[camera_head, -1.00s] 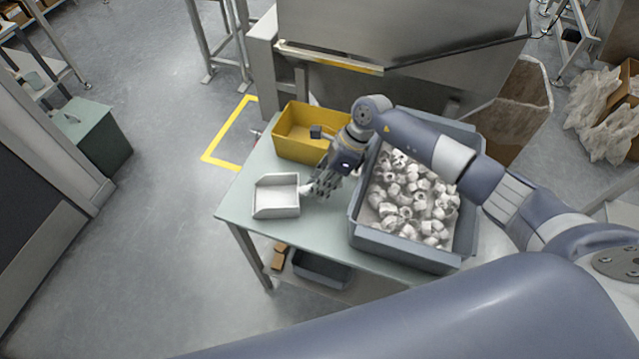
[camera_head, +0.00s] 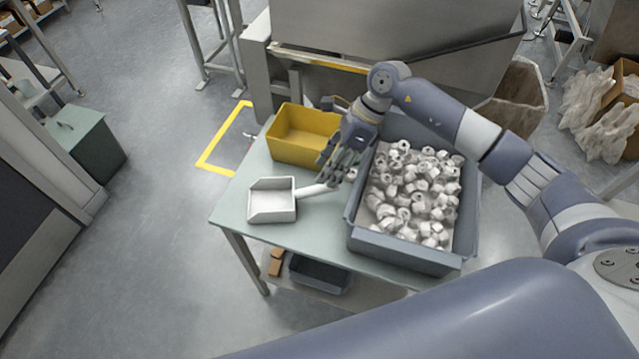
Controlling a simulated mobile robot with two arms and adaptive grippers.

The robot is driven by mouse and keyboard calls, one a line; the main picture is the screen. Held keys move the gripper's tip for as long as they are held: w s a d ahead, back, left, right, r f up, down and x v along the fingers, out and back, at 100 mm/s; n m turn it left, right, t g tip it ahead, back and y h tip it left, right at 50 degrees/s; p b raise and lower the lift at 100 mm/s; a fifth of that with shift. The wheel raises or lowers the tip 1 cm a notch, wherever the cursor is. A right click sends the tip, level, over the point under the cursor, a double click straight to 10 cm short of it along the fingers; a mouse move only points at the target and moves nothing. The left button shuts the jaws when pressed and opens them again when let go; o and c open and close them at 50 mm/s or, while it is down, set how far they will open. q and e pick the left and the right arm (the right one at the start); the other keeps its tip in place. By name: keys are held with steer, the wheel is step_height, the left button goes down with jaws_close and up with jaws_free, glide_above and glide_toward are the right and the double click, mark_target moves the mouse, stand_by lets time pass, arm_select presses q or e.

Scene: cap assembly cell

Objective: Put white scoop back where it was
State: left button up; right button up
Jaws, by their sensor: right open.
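The white scoop (camera_head: 272,205) lies on the pale green table (camera_head: 236,206), left of the grey bin. Its handle points right, toward my right gripper. My right gripper (camera_head: 332,178) is open, close to the handle's end between the yellow bin and the grey bin. The fingers overlap the handle's end in the picture; I cannot tell whether they touch it. My left gripper is not in view.
A grey bin (camera_head: 352,226) full of white caps stands on the right of the table. A yellow bin (camera_head: 296,152) stands at the back left. A large metal machine (camera_head: 400,35) is behind the table.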

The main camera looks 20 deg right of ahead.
steer(key=shift+b+v, duration=0.4)
steer(key=shift+v, duration=1.85)
